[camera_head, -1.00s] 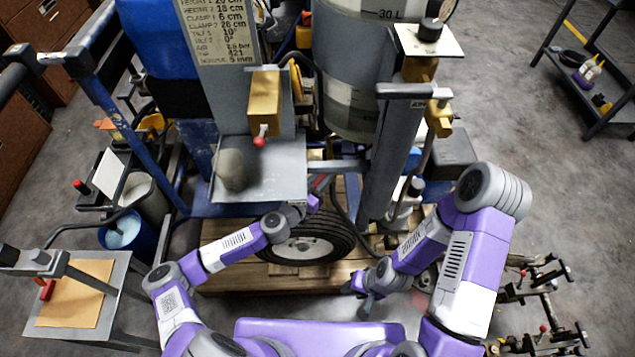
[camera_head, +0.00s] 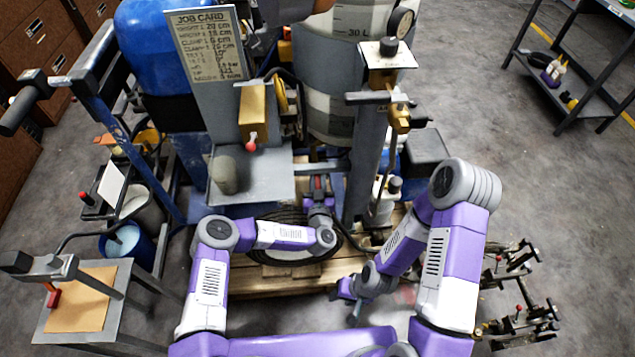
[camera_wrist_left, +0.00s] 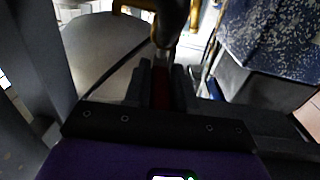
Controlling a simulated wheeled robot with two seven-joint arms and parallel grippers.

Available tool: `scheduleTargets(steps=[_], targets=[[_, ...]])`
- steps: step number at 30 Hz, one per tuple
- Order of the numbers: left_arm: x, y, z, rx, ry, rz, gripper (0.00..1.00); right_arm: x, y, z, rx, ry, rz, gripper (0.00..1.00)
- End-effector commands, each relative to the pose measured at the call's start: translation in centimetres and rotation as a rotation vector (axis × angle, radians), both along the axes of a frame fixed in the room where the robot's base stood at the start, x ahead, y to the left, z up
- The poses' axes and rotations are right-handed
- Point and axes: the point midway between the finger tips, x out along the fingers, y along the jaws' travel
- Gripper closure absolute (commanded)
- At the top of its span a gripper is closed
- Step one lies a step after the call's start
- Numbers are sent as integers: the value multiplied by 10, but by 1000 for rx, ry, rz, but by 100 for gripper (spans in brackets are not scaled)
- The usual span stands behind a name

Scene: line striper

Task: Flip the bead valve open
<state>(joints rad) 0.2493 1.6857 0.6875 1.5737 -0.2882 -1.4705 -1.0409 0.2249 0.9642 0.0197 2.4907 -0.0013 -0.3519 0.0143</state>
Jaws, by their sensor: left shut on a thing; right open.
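A metal stem (camera_wrist_left: 166,32) stands just beyond the fingertips there. No label shows that this lever is the bead valve's, and its lower part is hidden by the fingers. My right gripper (camera_head: 349,291) is open and empty, low in front of the wooden pallet (camera_head: 255,283).
The grey shelf (camera_head: 270,180) and a brass-coloured box (camera_head: 253,112) with a red-tipped lever are above my left forearm. A grey post (camera_head: 366,165) stands right of the gripper. A side table (camera_head: 113,325) is at left; clamps (camera_head: 520,318) lie right.

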Motion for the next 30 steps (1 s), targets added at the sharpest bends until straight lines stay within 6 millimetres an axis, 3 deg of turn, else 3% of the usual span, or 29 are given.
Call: scheduleTargets(steps=[21, 22, 24, 26, 30], targets=[[4, 0, -3, 1, 7, 79, 100, 0, 0, 3, 0, 0, 0, 57], [4, 0, -3, 1, 7, 79, 70, 0, 0, 3, 0, 0, 0, 57], [4, 0, -2, 1, 7, 79, 60, 0, 0, 3, 0, 0, 0, 57], [4, 0, -2, 1, 6, 79, 53, 0, 0, 3, 0, 0, 0, 57], [4, 0, -2, 0, 5, 78, 53, 0, 0, 3, 0, 0, 0, 57]])
